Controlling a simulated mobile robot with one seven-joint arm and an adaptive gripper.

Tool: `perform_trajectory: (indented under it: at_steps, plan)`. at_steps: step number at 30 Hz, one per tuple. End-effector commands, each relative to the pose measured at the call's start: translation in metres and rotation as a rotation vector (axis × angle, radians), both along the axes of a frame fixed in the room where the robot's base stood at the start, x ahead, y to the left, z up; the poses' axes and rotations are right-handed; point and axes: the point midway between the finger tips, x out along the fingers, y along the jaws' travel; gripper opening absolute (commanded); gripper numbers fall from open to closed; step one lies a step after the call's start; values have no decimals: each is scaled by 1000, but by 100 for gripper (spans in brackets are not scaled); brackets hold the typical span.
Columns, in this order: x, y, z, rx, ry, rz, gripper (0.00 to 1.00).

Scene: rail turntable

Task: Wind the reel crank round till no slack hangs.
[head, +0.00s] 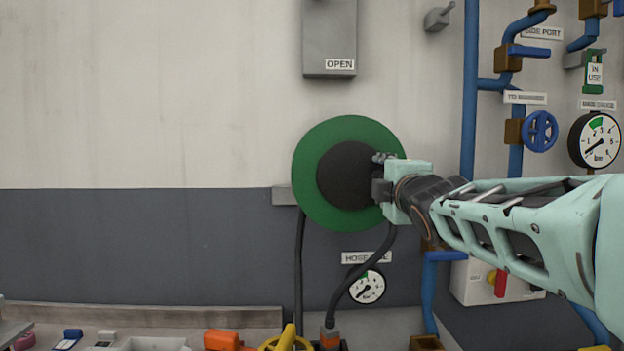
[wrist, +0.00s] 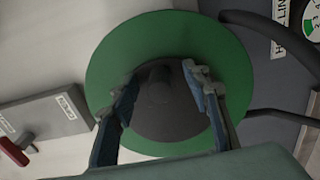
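The reel is a green disc (head: 318,194) with a dark round hub (head: 345,175) on the wall in the head view. Its green face (wrist: 150,30) and dark hub (wrist: 165,128) fill the middle of the wrist view. A dark knob-like part, seemingly the crank handle (wrist: 157,84), stands out from the hub between my fingers. My gripper (head: 381,158) is at the hub's right side; in the wrist view its fingers (wrist: 160,74) are spread, with gaps beside the knob. Black hose (head: 299,265) hangs below the reel at left, and another length (head: 358,268) curves down at right.
A pressure gauge (head: 367,287) sits under the reel, below a partly hidden label. A grey box marked OPEN (head: 330,35) is above. Blue pipes (head: 470,90) and a blue valve wheel (head: 540,131) stand at right. Coloured items lie along the bottom. The left wall is bare.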

Motion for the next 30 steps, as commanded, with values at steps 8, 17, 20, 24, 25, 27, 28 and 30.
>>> perform_trajectory:
  at_steps: [8,17,20,24,25,27,28,30]
  plan:
    - [0,0,0,0,0,0,13]
    - [0,0,1,0,0,0,0]
    - [0,1,4,0,0,0,0]
    - [0,2,14,1,-3,1,0]
    - [0,2,15,1,-4,1,0]
    - [0,3,17,1,-5,2,0]
    - [0,3,18,1,-5,2,0]
    - [-1,3,17,1,-6,2,0]
